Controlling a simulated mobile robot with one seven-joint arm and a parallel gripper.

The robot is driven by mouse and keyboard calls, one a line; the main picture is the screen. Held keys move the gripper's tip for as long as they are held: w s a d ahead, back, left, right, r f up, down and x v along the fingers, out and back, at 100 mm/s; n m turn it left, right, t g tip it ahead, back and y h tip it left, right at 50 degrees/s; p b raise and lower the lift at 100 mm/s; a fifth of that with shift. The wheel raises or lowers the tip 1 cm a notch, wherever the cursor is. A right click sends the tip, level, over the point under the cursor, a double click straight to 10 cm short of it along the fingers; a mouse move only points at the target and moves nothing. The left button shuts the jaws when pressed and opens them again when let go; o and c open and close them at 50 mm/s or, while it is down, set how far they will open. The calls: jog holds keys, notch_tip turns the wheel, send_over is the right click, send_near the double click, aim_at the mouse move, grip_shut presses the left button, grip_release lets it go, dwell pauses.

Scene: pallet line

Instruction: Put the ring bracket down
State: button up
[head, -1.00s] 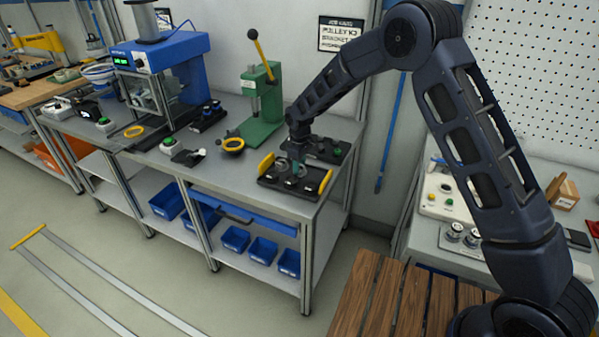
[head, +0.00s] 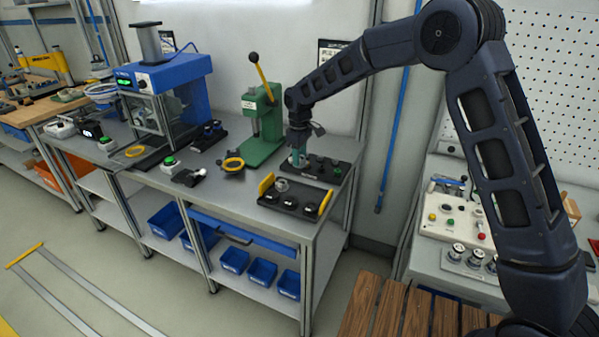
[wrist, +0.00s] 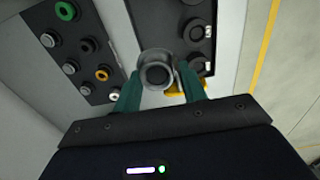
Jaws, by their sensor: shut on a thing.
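My gripper (head: 298,160) is over the back right of the grey workbench, between a yellow-handled black tray (head: 267,205) and a dark plate with several round fittings behind it. In the wrist view, its teal fingers (wrist: 158,88) are shut on a grey round part, the ring bracket (wrist: 156,72). Its dark opening faces the camera. In the head view the bracket is too small and covered to make out. Whether it touches the surface below cannot be told. The yellow-handled tray holds several black parts and a grey ring-like part (head: 281,185).
The dark plate (wrist: 88,70) shows green, yellow and grey rings on its fittings. A green lever press (head: 262,125) stands just left of my gripper.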

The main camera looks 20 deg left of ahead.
notch_tip(320, 180, up, 6)
jog(key=shift+r, duration=0.25)
jog(key=w+d+m, duration=0.9)
jog(key=w+d, duration=1.4)
jog(key=d, duration=0.2)
jog(key=w+d+r+m, duration=0.1)
jog(key=w+d+m, duration=0.25)
jog(key=d, duration=0.65)
jog(key=w+d+m, duration=0.3)
jog(key=w+d, duration=0.1)
jog(key=d, duration=0.6)
jog(key=w+d+r+m, duration=0.1)
jog(key=w+d+m, duration=0.2)
jog(key=d, duration=0.7)
jog(key=shift+n, duration=0.25)
notch_tip(320, 180, down, 20)
jog(key=shift+f, duration=0.1)
jog(key=o, duration=0.6)
jog(key=shift+f, duration=0.15)
jog(key=o, duration=0.5)
jog(key=shift+c, duration=0.2)
